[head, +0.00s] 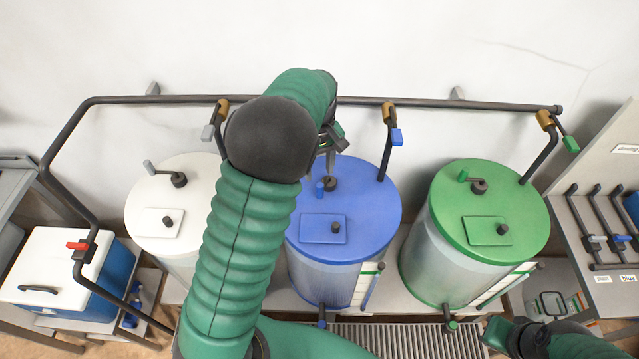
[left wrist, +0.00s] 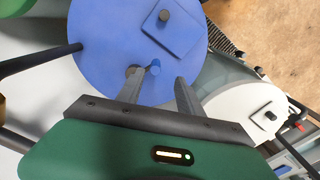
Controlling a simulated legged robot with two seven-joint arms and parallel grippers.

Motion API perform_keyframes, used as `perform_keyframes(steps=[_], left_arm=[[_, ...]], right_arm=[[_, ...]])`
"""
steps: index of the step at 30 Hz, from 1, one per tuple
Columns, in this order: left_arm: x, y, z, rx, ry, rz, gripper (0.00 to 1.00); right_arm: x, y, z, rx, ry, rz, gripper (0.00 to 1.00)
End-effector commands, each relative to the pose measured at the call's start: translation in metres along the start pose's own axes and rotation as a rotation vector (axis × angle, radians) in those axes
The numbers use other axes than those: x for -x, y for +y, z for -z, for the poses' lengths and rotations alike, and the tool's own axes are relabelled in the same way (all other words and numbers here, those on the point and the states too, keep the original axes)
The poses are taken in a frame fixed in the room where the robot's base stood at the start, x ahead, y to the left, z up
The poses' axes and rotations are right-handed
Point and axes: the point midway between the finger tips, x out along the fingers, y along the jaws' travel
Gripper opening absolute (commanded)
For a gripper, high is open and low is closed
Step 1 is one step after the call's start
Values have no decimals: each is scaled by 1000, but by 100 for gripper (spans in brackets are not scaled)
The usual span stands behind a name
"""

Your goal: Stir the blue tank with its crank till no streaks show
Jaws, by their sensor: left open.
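The blue tank (head: 375,200) stands in the middle of the head view, its lid flat on top. Its crank (head: 319,188) has a dark hub and a short blue handle on the lid. My left gripper (head: 329,160) is above the lid's back edge, close to the crank. In the left wrist view the open fingers (left wrist: 160,82) point at the lid, with the crank's blue handle (left wrist: 153,67) between and just beyond them. I cannot tell whether they touch.
A white tank (head: 190,205) and a green tank (head: 510,215) stand on either side, each with a crank. A dark pipe (head: 440,103) with valves runs behind. A white-lidded cooler (head: 50,260) is at left, a rack (head: 605,245) at right. A grating (head: 400,338) lies in front.

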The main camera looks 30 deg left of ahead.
Motion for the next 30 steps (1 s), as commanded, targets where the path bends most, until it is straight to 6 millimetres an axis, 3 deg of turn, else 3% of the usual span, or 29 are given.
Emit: perform_keyframes(steps=[6, 9, 13, 21, 30], left_arm=[[-54, -2, 0, 2, -4, 5, 43], [-70, -2, 0, 2, -2, 2, 43], [-82, -3, -2, 2, 1, -1, 43], [-86, 0, -1, 1, 1, 0, 43], [-86, 0, 0, 1, 1, -1, 4]], right_arm=[[16, 0, 4, 1, 0, 0, 0], [20, 0, 5, 1, 0, 0, 0], [21, 0, 6, 1, 0, 0, 0], [21, 0, 5, 1, 0, 0, 0], [21, 0, 5, 1, 0, 0, 0]])
